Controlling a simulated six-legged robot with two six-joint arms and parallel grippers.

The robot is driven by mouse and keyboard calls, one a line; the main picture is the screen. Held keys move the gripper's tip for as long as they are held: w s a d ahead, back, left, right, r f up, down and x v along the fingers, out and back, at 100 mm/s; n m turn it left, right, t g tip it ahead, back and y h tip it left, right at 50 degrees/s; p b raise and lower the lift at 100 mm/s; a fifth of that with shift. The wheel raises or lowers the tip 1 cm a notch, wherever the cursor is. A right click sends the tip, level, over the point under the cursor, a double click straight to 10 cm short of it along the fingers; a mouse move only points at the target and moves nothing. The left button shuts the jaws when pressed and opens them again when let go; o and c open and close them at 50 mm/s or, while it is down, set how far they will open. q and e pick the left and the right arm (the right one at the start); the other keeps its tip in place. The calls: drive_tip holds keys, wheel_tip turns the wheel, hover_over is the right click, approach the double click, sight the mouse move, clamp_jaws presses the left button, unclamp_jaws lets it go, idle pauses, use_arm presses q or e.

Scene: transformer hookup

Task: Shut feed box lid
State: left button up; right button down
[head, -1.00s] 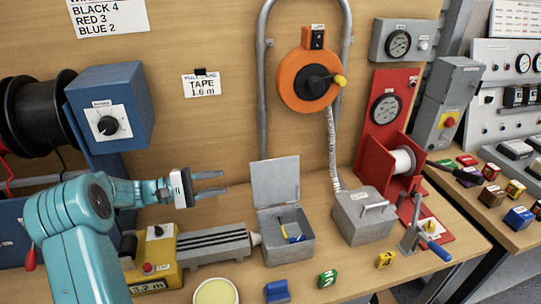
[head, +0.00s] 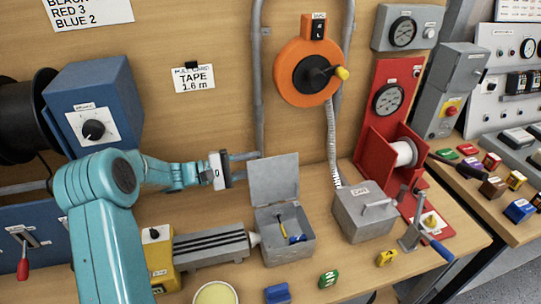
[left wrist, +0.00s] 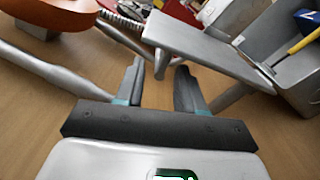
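The grey feed box (head: 288,250) stands open on the bench, with its hinged lid (head: 274,180) upright at the back. A yellow-handled item and a blue item lie inside it. My left gripper (head: 248,164) is open and empty, just left of the lid near its upper edge. In the left wrist view its two fingers (left wrist: 160,85) are apart with nothing between them. The lid (left wrist: 205,48) shows there beyond the fingertips, and the box (left wrist: 295,85) is at the right. I cannot tell whether a finger touches the lid. My right gripper is out of view.
A grey pipe (head: 258,90) runs up the back board behind the left gripper. A closed grey box with a handle (head: 365,215) stands to the right. A yellow machine with a grey bed (head: 210,245) is to the left. Small coloured blocks lie along the front.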

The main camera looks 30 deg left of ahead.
sight(270, 160)
use_arm(q)
drive_tip(key=p+x, duration=0.1)
drive_tip(key=x, duration=0.4)
drive_tip(key=shift+w+d+r, duration=0.1)
drive_tip(key=shift+w+d, duration=0.1)
drive_tip(key=shift+w, duration=0.1)
clamp_jaws()
